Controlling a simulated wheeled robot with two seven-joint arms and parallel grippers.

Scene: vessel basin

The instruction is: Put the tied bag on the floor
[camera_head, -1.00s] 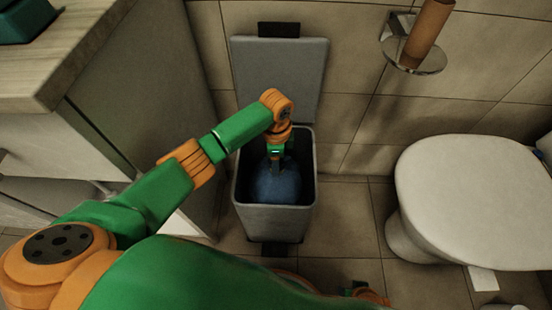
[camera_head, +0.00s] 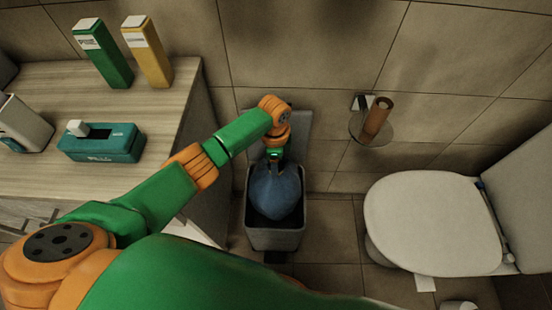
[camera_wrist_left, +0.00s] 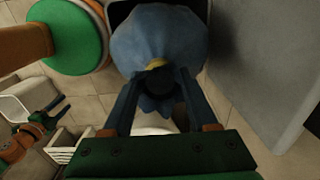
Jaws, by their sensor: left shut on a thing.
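The tied bag is a round blue bag (camera_head: 276,192) with a yellow tie, seen close in the left wrist view (camera_wrist_left: 157,40). My left gripper (camera_head: 274,160) is shut on its gathered neck just beyond the tie, and the bag hangs upright below it. The bag overlaps the opening of the grey bin (camera_head: 276,240); I cannot tell whether its bottom is clear of the rim. The tiled floor (camera_head: 335,250) shows to the right of the bin. My right gripper (camera_wrist_left: 45,118) shows small at the left of the left wrist view; its jaw opening is unclear.
A white toilet (camera_head: 430,215) stands to the right and a wooden-topped cabinet (camera_head: 180,100) to the left. The bin's raised lid (camera_head: 297,130) is behind the bag. A paper holder (camera_head: 372,122) is on the wall. Free floor lies between bin and toilet.

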